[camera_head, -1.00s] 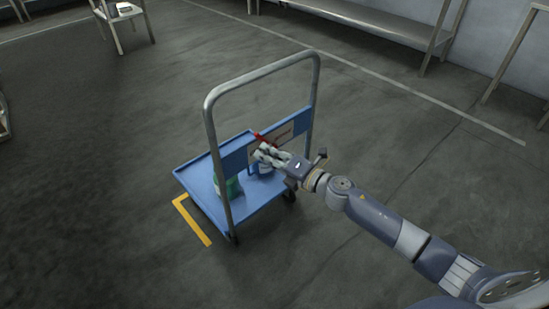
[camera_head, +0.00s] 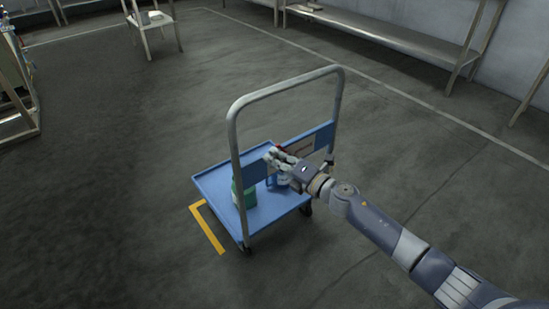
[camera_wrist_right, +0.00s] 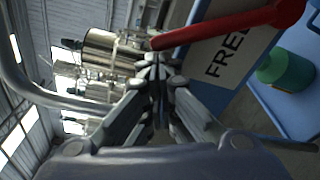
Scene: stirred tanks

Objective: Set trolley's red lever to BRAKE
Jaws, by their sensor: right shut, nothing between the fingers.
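The blue trolley (camera_head: 214,178) with its grey push handle stands on the floor in the head view. A blue panel crosses between the handle's uprights. The red lever (camera_head: 281,148) on this panel is mostly hidden behind my right gripper (camera_head: 272,154). In the right wrist view the red lever (camera_wrist_right: 225,27) is large, running from its round end at upper right down to the left. A label reading "FREE" (camera_wrist_right: 230,58) sits just below it. My right gripper (camera_wrist_right: 158,62) is shut and empty, its tips close to the lever's left end; contact cannot be told. My left gripper is out of view.
A green container (camera_head: 245,193) and a blue-white one (camera_head: 279,179) stand on the trolley. A yellow floor mark (camera_head: 208,229) lies at its near left corner. A bench (camera_head: 400,35) stands along the back wall. Floor around the trolley is open.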

